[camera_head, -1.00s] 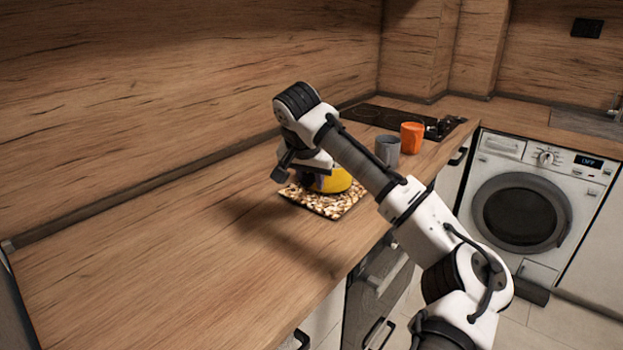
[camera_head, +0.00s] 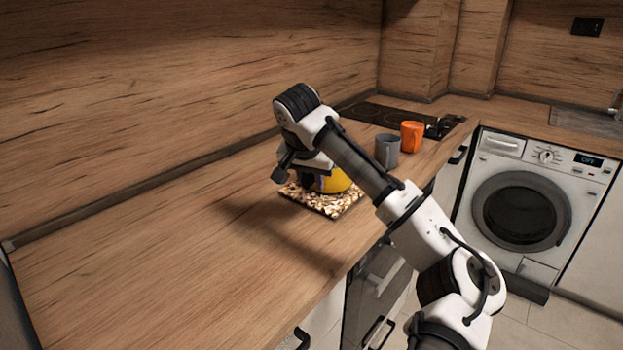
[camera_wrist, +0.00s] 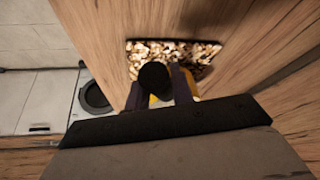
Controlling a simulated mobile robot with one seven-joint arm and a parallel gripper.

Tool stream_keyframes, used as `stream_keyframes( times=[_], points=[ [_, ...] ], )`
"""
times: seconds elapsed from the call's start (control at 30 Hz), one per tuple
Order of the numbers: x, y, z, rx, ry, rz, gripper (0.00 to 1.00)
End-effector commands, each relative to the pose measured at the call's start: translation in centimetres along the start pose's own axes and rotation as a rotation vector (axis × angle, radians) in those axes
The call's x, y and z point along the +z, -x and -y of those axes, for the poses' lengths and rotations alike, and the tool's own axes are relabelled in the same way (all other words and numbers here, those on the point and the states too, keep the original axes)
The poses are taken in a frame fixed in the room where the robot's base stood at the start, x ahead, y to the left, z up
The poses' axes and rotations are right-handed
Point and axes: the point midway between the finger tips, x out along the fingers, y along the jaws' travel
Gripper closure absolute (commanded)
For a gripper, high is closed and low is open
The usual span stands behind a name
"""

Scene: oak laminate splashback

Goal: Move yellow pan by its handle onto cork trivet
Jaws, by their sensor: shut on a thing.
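The yellow pan (camera_head: 337,182) is at the patterned brown-and-cream trivet (camera_head: 322,204) on the counter, over its back part in the head view. I cannot tell whether it rests on the trivet or hangs just above. My gripper (camera_head: 316,181) points down and hides much of the pan. In the wrist view my gripper (camera_wrist: 160,92) is shut on the pan's handle, with a dark rounded part between the fingers. Bits of yellow pan (camera_wrist: 158,102) show there. The trivet (camera_wrist: 205,52) shows beyond the fingers.
A grey mug (camera_head: 387,151) and an orange mug (camera_head: 411,136) stand behind and right of the trivet, near the black hob (camera_head: 375,114). The wooden counter (camera_head: 170,260) is clear at the left. A washing machine (camera_head: 520,205) stands at the right.

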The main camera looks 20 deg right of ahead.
Motion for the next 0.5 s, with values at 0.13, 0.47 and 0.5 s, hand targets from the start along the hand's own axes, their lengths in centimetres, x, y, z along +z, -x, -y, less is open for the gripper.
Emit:
stream_keyframes(
  times=[0.13, 0.47, 0.5],
  points=[
    [0.03, -0.09, 0.02, -0.001, 0.0, -0.004, 1.0],
    [0.23, -0.52, 0.02, -0.002, 0.0, -0.004, 1.0],
    [0.26, -0.57, 0.01, -0.002, 0.0, -0.003, 1.0]
  ],
)
